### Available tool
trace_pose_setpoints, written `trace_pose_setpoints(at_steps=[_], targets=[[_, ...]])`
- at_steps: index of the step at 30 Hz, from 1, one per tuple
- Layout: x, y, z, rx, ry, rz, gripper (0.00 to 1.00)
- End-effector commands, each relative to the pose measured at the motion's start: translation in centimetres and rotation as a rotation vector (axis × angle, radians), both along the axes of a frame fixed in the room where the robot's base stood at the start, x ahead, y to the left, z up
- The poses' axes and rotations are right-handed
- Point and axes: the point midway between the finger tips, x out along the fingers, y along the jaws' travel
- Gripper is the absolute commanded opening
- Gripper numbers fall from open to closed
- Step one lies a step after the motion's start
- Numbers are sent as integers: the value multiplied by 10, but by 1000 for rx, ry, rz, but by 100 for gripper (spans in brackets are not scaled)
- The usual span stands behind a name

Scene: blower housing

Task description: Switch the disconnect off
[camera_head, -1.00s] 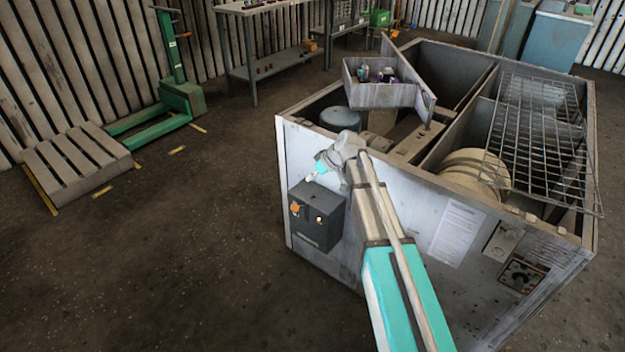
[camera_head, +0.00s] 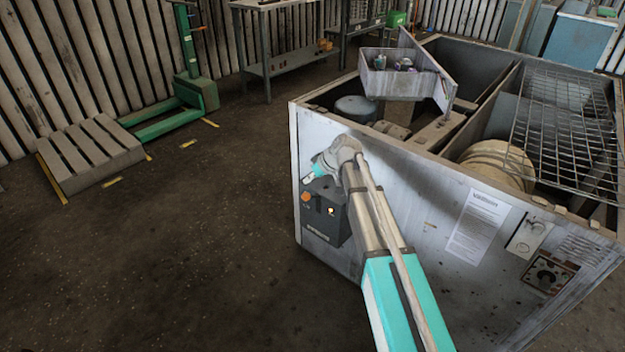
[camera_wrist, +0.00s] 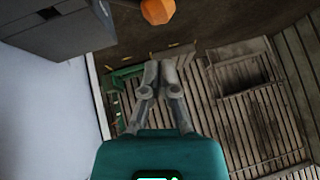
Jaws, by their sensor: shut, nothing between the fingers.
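The disconnect is a dark grey box (camera_head: 325,222) on the front face of the pale housing, near its left corner. An orange knob (camera_head: 306,197) sticks out of its left side, and a small lit orange spot shows on its face. My gripper (camera_head: 306,178) is just above the knob in the head view, apart from it as far as I can tell. In the wrist view my gripper (camera_wrist: 160,66) is shut and empty. The orange knob (camera_wrist: 157,11) shows beyond the fingertips at the top edge, with the grey box (camera_wrist: 62,28) at upper left. The knob's exact setting is unclear.
The open-topped housing (camera_head: 450,215) fills the right side, with a small bin (camera_head: 385,85) and a wire rack (camera_head: 565,130) on top. A pallet (camera_head: 92,160) and a green lifter (camera_head: 195,90) stand at left. The floor left of the housing is clear.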

Motion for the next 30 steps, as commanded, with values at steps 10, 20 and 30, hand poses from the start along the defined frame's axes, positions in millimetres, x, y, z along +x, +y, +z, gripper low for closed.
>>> trace_pose_setpoints(at_steps=[10, 20, 30], targets=[[-7, 1, -25, 1, 1, 1, 0], [-9, 1, -28, 1, 1, 1, 0], [-9, 0, -28, -1, -1, -1, 0]])
